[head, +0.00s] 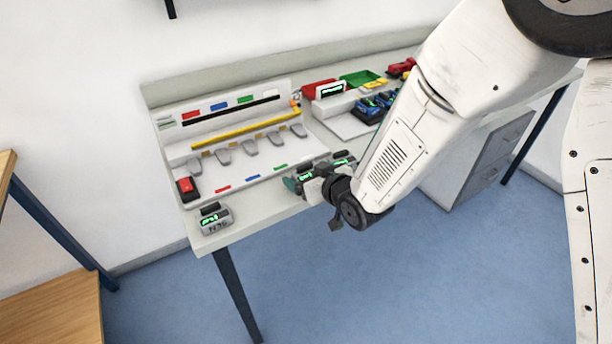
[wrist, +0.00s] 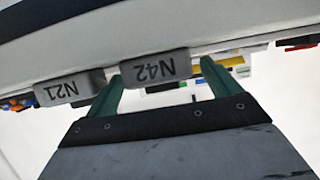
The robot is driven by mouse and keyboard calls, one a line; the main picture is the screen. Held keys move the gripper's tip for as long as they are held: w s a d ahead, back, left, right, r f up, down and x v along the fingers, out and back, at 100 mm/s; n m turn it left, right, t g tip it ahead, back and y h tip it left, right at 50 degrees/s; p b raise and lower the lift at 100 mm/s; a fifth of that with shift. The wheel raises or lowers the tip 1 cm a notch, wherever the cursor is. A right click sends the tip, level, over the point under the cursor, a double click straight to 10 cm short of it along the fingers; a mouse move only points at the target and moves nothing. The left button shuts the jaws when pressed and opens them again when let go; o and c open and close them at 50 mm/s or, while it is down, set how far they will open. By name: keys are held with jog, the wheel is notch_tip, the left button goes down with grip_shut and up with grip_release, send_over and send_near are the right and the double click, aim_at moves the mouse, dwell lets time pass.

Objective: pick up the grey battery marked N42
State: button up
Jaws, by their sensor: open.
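The grey battery marked N42 (wrist: 155,68) shows upside down in the wrist view, between the two green fingers of my gripper (wrist: 162,72). The gripper is open, one finger at each side of the battery; I cannot tell whether they touch it. In the head view my gripper (head: 300,186) is at the front edge of the table, at a dark battery with a green display (head: 305,175). That battery's mark is hidden there by the gripper.
A grey battery marked N21 (wrist: 70,88) stands close beside it. Another battery (head: 215,222) sits at the table's front left corner, near a red switch (head: 187,188). A white crane rack with a yellow bar (head: 245,131) stands behind.

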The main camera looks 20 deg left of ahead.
jog(key=shift+w+a+f, duration=0.25)
jog(key=shift+w+a, duration=0.1)
jog(key=shift+a, duration=0.1)
jog(key=c, duration=1.2)
jog(key=shift+o, duration=0.2)
jog(key=shift+r, duration=0.15)
